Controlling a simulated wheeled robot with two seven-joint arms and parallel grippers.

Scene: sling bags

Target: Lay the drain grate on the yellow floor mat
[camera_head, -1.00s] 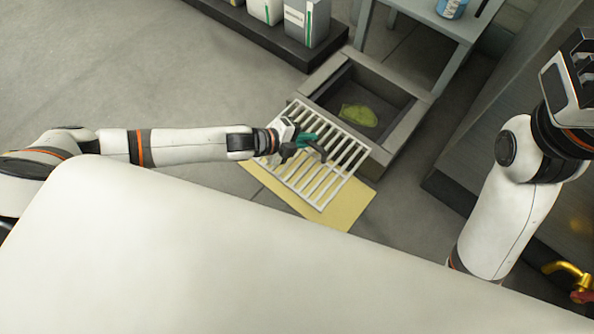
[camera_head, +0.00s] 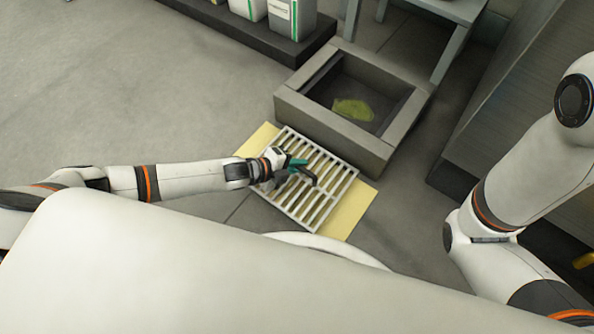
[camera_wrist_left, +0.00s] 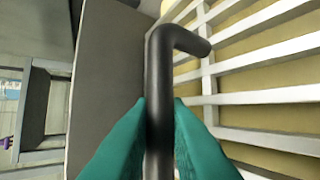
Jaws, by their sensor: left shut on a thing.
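The white slatted drain grate (camera_head: 322,196) is over the yellow floor mat (camera_head: 350,207) in the head view, and mat shows between its slats and past its ends. Whether it touches the mat is hard to tell. My left gripper (camera_head: 292,172) is over the grate. In the left wrist view its green fingers (camera_wrist_left: 160,140) are shut on a black hooked handle (camera_wrist_left: 160,85), with the grate (camera_wrist_left: 265,97) to the right. How the hook's end meets the grate is unclear. My right gripper is out of view; only its arm shows at the right.
An open grey drain pit (camera_head: 385,118) with a raised rim holds a green leaf-like thing (camera_head: 352,109). White containers (camera_head: 291,14) stand on a dark platform at the back. A grey table (camera_head: 455,12) stands behind the pit. Floor is clear at the left.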

